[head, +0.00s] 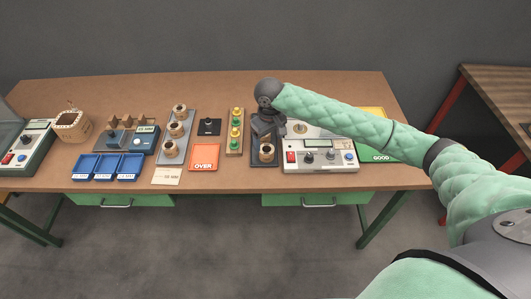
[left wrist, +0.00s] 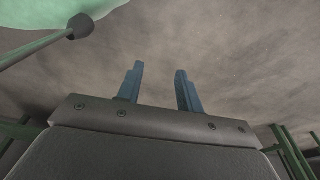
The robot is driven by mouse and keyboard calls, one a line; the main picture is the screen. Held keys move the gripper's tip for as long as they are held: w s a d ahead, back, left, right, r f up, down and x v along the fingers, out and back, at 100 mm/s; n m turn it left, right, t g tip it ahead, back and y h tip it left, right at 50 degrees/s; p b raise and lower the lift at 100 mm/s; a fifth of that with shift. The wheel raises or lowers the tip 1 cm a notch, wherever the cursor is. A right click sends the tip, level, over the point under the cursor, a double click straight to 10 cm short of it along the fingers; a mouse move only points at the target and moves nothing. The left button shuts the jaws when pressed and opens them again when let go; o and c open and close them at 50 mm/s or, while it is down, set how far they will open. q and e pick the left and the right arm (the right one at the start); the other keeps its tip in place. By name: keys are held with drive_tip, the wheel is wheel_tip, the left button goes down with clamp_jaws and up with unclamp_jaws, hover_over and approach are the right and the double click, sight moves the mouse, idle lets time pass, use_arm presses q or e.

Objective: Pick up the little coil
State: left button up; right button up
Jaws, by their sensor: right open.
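Several copper-brown coils show in the head view, and I cannot tell for sure which is the little one. Three coils stand in a row on a grey tray (head: 187,143): a back coil (head: 180,110), a middle coil (head: 175,129) and a front coil (head: 170,149). Another coil (head: 266,153) stands on a dark tray (head: 258,164), just below my right gripper (head: 265,133) in the picture. The right gripper is open; its fingers partly hide that tray. My left gripper (left wrist: 159,70) shows in the left wrist view, fingers apart and empty, over grey floor.
A white tester (head: 320,168) stands right of the dark tray, partly behind my right arm. An orange OVER plate (head: 204,158), a rack with yellow and green pieces (head: 235,131), blue bins (head: 108,167) and a yellow-green GOOD tray (head: 381,156) share the brown table (head: 225,181).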

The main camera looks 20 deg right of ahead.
sight(267, 150)
wheel_tip(267, 150, down, 2)
drive_tip(key=shift+d+f+p, duration=0.1)
drive_tip(key=shift+p, duration=0.3)
drive_tip(key=shift+w+f+p, duration=0.2)
drive_tip(key=shift+f+p, duration=0.2)
use_arm(q)
drive_tip(key=s+a+f+p, duration=0.2)
drive_tip(key=s+f, duration=0.1)
drive_tip(key=s, duration=0.3)
drive_tip(key=shift+s+a+f, duration=0.2)
drive_tip(key=shift+s+f, duration=0.15)
use_arm(e)
drive_tip(key=shift+w+a+f, duration=0.1)
drive_tip(key=shift+w+f, duration=0.1)
drive_tip(key=shift+f, duration=0.95)
drive_tip(key=shift+w+a+f, duration=0.1)
drive_tip(key=shift+w+f, duration=0.05)
drive_tip(key=shift+f, duration=0.95)
drive_tip(key=c, duration=1.1)
drive_tip(key=shift+r, duration=0.1)
